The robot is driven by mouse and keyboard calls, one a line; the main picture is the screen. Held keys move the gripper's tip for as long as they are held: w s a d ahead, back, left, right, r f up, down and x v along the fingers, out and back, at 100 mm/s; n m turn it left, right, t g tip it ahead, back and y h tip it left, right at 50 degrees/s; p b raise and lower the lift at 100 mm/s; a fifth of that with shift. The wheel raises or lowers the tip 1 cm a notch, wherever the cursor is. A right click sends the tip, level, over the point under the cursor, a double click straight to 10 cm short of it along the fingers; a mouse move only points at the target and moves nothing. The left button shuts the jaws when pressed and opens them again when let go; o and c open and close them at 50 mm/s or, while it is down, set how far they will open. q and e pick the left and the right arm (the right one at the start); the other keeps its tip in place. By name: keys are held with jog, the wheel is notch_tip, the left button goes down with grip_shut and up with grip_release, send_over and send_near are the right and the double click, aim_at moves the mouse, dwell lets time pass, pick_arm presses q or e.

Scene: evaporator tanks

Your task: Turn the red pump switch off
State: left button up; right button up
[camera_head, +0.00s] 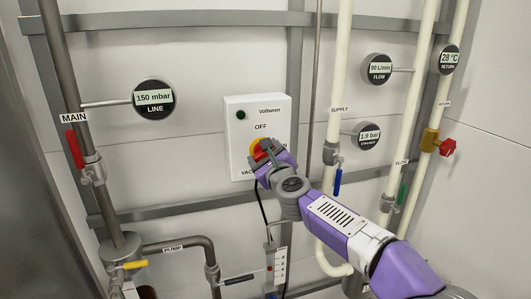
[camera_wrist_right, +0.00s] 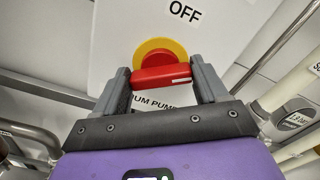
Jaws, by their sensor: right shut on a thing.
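The red pump switch (camera_wrist_right: 158,74) is a red handle on a round yellow plate (camera_wrist_right: 176,45), on a white box (camera_head: 236,148) fixed to the wall. "OFF" is printed above the switch. In the head view the switch's yellow plate (camera_head: 255,146) shows partly behind my right gripper (camera_head: 264,151). In the right wrist view my right gripper (camera_wrist_right: 160,84) has its grey fingers on both sides of the handle and is shut on it. The handle lies roughly crosswise between the fingers. The lettering below the switch is partly hidden. My left gripper is not in view.
A green lamp (camera_head: 241,115) sits on the box's upper left. Pipes with a red-handled valve (camera_head: 74,149) stand left. Supply pipes with a blue handle (camera_head: 337,182) and a red knob (camera_head: 447,147) stand right. A small box with a cable (camera_head: 276,266) hangs below.

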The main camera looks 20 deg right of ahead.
jog(key=n+p, duration=0.1)
jog(key=n, duration=0.4)
jog(key=shift+n, duration=0.3)
jog(key=n+p, duration=0.1)
jog(key=n, duration=0.4)
jog(key=shift+a+f+n+p, duration=0.1)
jog(key=shift+n+p, duration=0.2)
jog(key=o, duration=1.1)
jog(key=shift+c, duration=0.2)
jog(key=shift+s, duration=0.1)
jog(key=s, duration=0.7)
jog(key=shift+s+b, duration=0.2)
jog(key=shift+b, duration=0.2)
